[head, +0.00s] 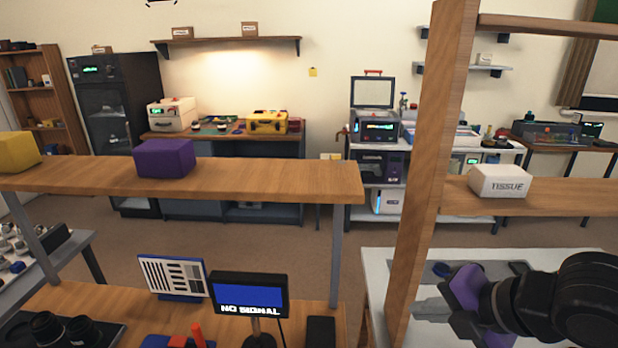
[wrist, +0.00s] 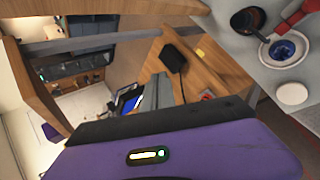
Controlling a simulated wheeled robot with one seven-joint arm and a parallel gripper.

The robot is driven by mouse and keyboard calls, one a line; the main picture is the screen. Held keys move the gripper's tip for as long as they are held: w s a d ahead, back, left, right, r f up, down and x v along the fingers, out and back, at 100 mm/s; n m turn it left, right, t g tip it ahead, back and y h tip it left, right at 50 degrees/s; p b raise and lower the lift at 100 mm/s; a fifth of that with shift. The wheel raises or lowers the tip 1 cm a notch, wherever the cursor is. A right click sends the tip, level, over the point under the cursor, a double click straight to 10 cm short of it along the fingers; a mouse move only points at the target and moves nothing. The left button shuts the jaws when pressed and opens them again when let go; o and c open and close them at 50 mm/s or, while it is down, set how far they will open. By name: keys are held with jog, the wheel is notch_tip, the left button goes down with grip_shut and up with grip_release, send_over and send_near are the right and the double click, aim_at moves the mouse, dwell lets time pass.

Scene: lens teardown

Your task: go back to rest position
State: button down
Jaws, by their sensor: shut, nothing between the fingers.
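My gripper (head: 452,296) is at the lower right of the head view, over the pale work table (head: 390,275). No object touches the gripper as far as I can see.
A wooden post (head: 432,170) stands just left of my arm. A wooden shelf (head: 270,180) holds a purple block (head: 164,158) and a yellow block (head: 18,151). A monitor (head: 249,294) reads "NO SIGNAL". A white bowl (wrist: 288,48) shows in the wrist view.

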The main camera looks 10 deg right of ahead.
jog(key=w+a+r+m+t+y, duration=0.1)
jog(key=w+a+r+m+t, duration=0.1)
jog(key=r+m+t, duration=0.35)
jog(key=w+a+r+m+t+y, duration=0.1)
jog(key=a+r+m+t+y, duration=0.1)
jog(key=r, duration=0.7)
jog(key=w+a+r+m+t+y, duration=0.1)
jog(key=w+a+r+m+t, duration=0.2)
jog(key=r, duration=0.5)
jog(key=s+d+f+m+t+h, duration=0.45)
jog(key=s+d+m+h, duration=0.25)
jog(key=m+h, duration=0.7)
jog(key=s+a+f+g+y, duration=0.2)
jog(key=s+f+g+y, duration=0.1)
jog(key=s+f, duration=1.1)
jog(key=s+a+f+g+y, duration=0.3)
jog(key=s+f+g, duration=0.2)
jog(key=s+f, duration=0.8)
jog(key=s, duration=0.4)
jog(key=shift+s+f+m, duration=0.25)
jog(key=shift+f+m, duration=0.1)
